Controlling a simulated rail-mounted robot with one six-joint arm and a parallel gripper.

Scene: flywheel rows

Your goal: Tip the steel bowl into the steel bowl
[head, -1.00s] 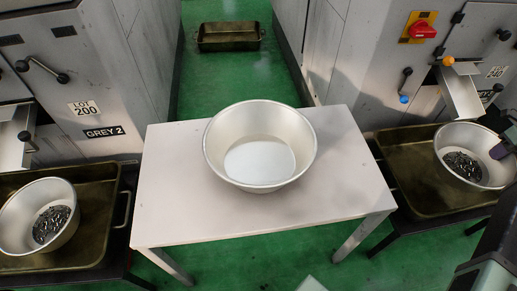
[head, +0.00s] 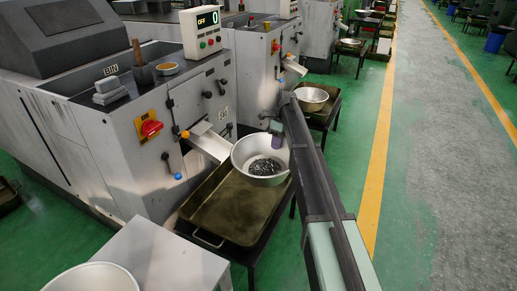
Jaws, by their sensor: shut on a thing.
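A steel bowl (head: 246,150) with dark small metal parts (head: 264,167) in its bottom is upright at the right end of a brown metal tray, below a machine chute. My gripper (head: 279,135) is at this bowl's far right rim, shut on it; my arm hides part of the fingers. I cannot tell whether the bowl touches the tray. Another steel bowl (head: 92,279) stands on a pale table at the bottom left, cut off by the picture edge; its inside is mostly out of view.
The brown tray (head: 215,217) rests on a dark stand. The pale table (head: 165,256) is left of it. A grey machine (head: 195,135) with a chute (head: 212,146) stands behind. Another steel bowl (head: 311,99) sits farther back. The aisle (head: 440,150) on the right is clear.

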